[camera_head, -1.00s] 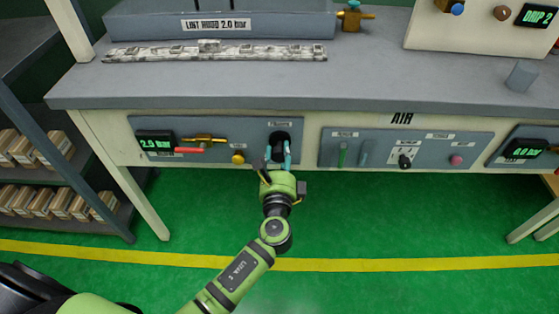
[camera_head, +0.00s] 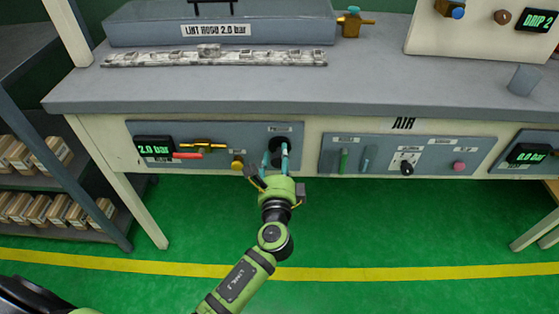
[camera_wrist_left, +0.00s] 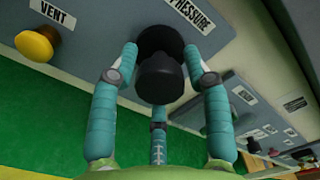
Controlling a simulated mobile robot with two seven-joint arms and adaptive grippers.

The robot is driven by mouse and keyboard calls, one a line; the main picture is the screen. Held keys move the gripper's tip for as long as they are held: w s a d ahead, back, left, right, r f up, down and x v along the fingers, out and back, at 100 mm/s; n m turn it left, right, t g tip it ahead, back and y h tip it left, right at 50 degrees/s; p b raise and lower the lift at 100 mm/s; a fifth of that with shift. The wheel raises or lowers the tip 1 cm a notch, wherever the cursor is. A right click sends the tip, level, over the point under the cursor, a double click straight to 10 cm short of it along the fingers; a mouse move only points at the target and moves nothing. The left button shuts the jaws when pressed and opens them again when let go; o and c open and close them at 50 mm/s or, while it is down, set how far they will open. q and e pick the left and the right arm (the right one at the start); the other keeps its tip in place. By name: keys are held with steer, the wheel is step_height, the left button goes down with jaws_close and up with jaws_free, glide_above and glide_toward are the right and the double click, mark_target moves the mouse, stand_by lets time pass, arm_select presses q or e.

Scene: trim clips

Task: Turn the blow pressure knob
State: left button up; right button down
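The black blow pressure knob (camera_head: 279,147) sits on the grey panel under the bench, below a small label. In the left wrist view the knob (camera_wrist_left: 161,78) shows close up, with a wide round base and a narrower front, next to the word PRESSURE. My left gripper (camera_head: 275,160) is in front of the knob. Its teal fingers stand spread around the knob, with visible gaps to its narrower front; whether a fingertip touches the base is unclear. My right gripper is in neither view.
On the same panel are a 2.0 bar display (camera_head: 155,149), a red-handled valve (camera_head: 203,146) and a yellow vent button (camera_head: 237,165). To the right is a panel with switches and a pink button (camera_head: 459,167). Shelves with boxes (camera_head: 40,210) stand at left. The green floor is clear.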

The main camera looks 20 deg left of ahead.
arm_select(q)
steer(key=shift+s+d+f, duration=0.1)
steer(key=shift+s, duration=0.1)
steer(key=v, duration=1.1)
steer(key=shift+s, duration=0.3)
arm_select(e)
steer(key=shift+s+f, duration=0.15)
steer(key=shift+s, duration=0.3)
